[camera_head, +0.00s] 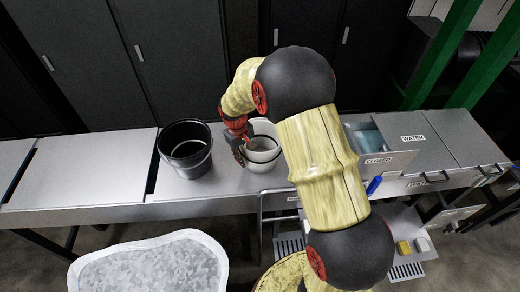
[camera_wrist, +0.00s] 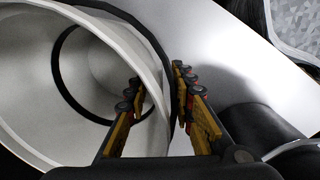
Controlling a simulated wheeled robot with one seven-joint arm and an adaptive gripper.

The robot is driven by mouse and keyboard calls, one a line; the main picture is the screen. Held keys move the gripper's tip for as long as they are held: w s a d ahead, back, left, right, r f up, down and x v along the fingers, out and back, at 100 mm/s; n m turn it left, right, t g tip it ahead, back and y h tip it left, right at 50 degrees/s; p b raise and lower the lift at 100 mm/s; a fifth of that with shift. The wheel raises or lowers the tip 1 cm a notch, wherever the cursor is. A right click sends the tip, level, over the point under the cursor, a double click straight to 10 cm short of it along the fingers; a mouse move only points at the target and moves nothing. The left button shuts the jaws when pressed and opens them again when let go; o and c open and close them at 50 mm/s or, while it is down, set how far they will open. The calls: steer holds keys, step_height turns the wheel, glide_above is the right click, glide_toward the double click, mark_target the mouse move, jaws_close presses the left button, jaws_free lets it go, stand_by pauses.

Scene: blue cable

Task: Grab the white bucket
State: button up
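The white bucket (camera_head: 262,155) stands on the grey counter, partly hidden behind my arm in the head view. My gripper (camera_head: 242,143) is at its left rim, pointing down. In the wrist view the open mouth of the white bucket (camera_wrist: 100,25) fills the left side, with a dark band showing. My gripper (camera_wrist: 158,95) straddles the bucket wall: one finger is inside, the other outside close to the wall. A gap shows between the fingertips, so the fingers look open. Whether either finger touches the wall is unclear.
A black bucket (camera_head: 185,148) stands on the counter (camera_head: 90,165) just left of my gripper. A drawer unit marked CLOSED (camera_head: 385,157) is at the right. A white-rimmed tub (camera_head: 150,268) sits in front. The counter's left part is clear.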

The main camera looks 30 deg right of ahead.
steer(key=shift+d+f, duration=0.1)
steer(key=shift+f, duration=0.75)
jaws_close()
